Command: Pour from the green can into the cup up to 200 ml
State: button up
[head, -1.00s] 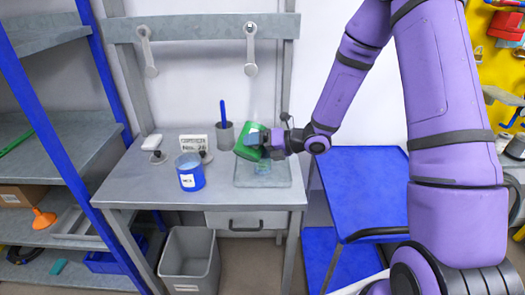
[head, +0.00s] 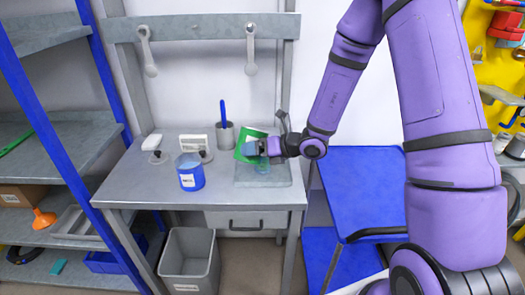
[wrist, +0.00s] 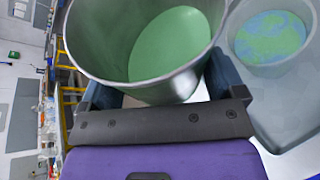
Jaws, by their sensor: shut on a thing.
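The green can (head: 246,146) is held above the clear tray-like platform (head: 281,178) on the workbench, and looks tilted in the head view. My gripper (head: 263,147) is shut on it from the right. In the wrist view, the can (wrist: 88,45) shows its open mouth, with green liquid inside. The cup (wrist: 262,69) is just to the right of the can there, with green and blue showing inside. The cup's level marks are not readable. In the head view, the cup is hard to make out below the can.
A blue can (head: 191,178) stands left of the platform on the workbench (head: 140,190). A grey pot (head: 223,138) with a blue stick and a small sign (head: 194,143) stand behind. A grey bin (head: 190,258) is below. The bench's front left is clear.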

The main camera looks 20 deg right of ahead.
jog(key=shift+s+a+f+n, duration=0.25)
jog(key=shift+a+f+n, duration=0.05)
jog(key=shift+f, duration=0.05)
jog(key=shift+n+t+h, duration=0.6)
jog(key=shift+n, duration=0.1)
jog(key=f, duration=0.3)
jog(key=a+f+b, duration=0.1)
jog(key=shift+s+f, duration=0.2)
jog(key=shift+s, duration=0.2)
jog(key=shift+s+a+f+n+t+h+b, duration=0.35)
jog(key=shift+f+n, duration=0.2)
jog(key=shift+n, duration=0.25)
jog(key=shift+s+a+f+n+t+h, duration=0.1)
jog(key=shift+f+n+t+h, duration=0.15)
jog(key=shift+n+h, duration=0.15)
